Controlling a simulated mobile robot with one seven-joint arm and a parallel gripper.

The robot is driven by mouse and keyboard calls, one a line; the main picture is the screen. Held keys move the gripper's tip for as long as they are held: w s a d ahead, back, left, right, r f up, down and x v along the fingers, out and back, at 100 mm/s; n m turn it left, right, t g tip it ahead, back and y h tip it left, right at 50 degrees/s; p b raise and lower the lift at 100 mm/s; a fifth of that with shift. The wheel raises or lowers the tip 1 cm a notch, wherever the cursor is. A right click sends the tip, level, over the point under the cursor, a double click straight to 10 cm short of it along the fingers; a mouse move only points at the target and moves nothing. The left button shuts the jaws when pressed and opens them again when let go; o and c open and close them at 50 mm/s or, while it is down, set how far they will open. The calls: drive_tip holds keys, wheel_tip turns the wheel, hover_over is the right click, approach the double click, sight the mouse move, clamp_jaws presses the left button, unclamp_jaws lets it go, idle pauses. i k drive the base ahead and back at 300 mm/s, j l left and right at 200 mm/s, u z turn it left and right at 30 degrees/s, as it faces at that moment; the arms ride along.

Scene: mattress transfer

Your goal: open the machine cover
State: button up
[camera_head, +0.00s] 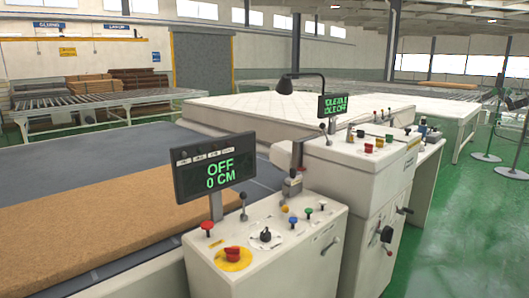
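The machine has a white front control cabinet (285,262) and a taller white cabinet (365,205) behind it to the right. The front cabinet carries colored knobs, a red button on a yellow disc (233,258) and a display (215,167) reading "OFF 0 CM". The taller cabinet has a black handle (386,235) on its right side face and a small lever (404,210) above it. I cannot tell which panel is the cover, and no panel stands visibly open. My gripper is not in view.
A brown mat (90,232) lies on the grey bed at left. A white mattress (240,107) lies behind the cabinets. A second display (333,104) and a lamp (285,86) rise above the machine. The green floor (470,235) at right is clear, with stands (513,172) further back.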

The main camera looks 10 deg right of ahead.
sight(406, 136)
drive_tip(key=i+l+z, duration=0.3)
drive_tip(key=i+l, duration=0.15)
drive_tip(key=l, duration=0.2)
drive_tip(key=i+l+z, duration=0.3)
drive_tip(key=i+l, duration=0.25)
